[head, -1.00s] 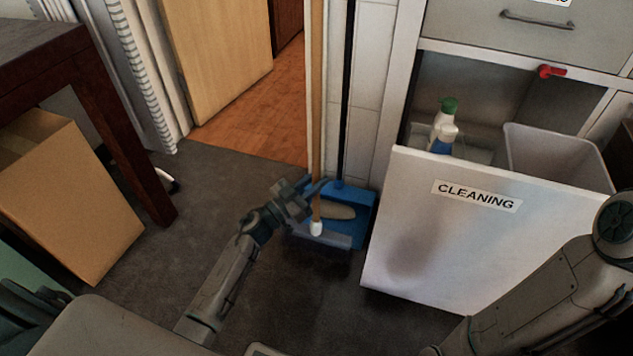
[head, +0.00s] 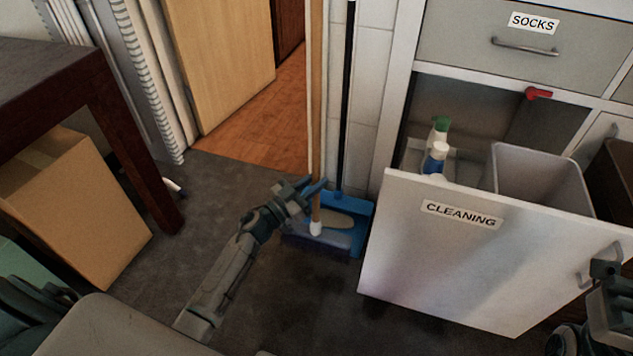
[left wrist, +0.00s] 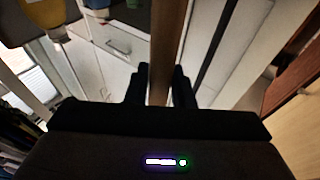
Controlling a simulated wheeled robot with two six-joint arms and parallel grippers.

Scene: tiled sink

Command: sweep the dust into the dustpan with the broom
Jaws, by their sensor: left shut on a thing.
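The broom's wooden handle (head: 316,110) stands upright, with a white socket (head: 316,229) at its foot; its head is hard to make out. My left gripper (head: 309,193) is shut on the lower handle. In the left wrist view the handle (left wrist: 166,45) passes between the two dark fingers (left wrist: 159,85). The blue dustpan (head: 357,209) is on the floor just behind and right of the broom, its black handle (head: 347,90) upright against the white wall. A beige-grey oval patch shows in the dustpan; I cannot tell if it is dust. My right gripper (head: 606,269) is near the cabinet front's handle, its fingers unclear.
The pulled-out white CLEANING front (head: 480,265) stands to the right, with spray bottles (head: 437,150) and a grey bin (head: 540,180) behind it. A cardboard box (head: 75,205) and dark wooden table (head: 75,75) are at the left. The dark floor in front is mostly clear.

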